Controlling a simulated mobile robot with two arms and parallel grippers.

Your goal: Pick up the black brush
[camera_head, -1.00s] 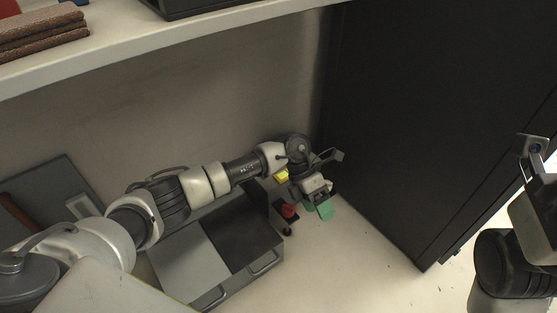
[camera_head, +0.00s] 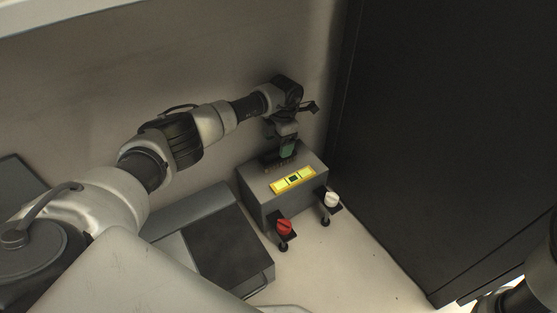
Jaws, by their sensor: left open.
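My left gripper (camera_head: 286,149) is at the back of the top of a grey box (camera_head: 256,188). It points down, with a green patch at its fingertips, and is open. I cannot make out a black brush. Something small and dark is around the fingertips, but I cannot tell whether it is part of the gripper or a separate thing. The gripper hides part of the box top there.
The box has a yellow panel (camera_head: 293,180), a red knob (camera_head: 284,227) and a white knob (camera_head: 331,199). A grey case (camera_head: 232,250) lies to its left. A tall black cabinet (camera_head: 440,130) stands at the right.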

